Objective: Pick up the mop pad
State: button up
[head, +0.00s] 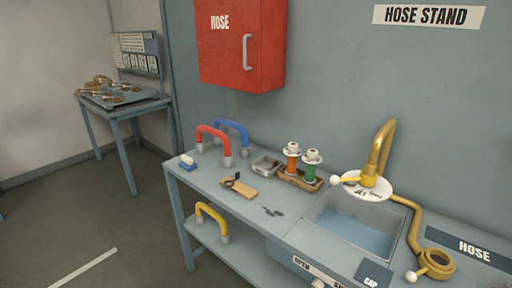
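No thing in the head view is plainly marked as the mop pad. A flat tan piece with a dark strap or handle (238,187) lies on the grey workbench (212,182), near its front edge. A small block with a white top and blue base (187,162) sits at the bench's left end. I cannot tell whether either one is the mop pad. My gripper is not in view.
Red (214,144) and blue (233,131) hose loops, a metal tray (266,165) and a wooden rack (298,180) with orange and green cylinders crowd the bench back. A sink (350,222) with a brass tap (378,155) is right. A yellow loop (211,219) is on the lower shelf.

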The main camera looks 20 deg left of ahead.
aim_at(187, 164)
jog(key=u, duration=1.35)
jog(key=i+u, duration=0.15)
jog(key=i, duration=0.3)
jog(key=i+l+u, duration=0.15)
jog(key=i, duration=0.3)
jog(key=i+u, duration=0.15)
jog(key=i, duration=0.3)
jog(key=i+l+u, duration=0.15)
jog(key=i, duration=0.25)
jog(key=i+l+u, duration=0.15)
jog(key=i+l, duration=0.15)
jog(key=i, duration=0.1)
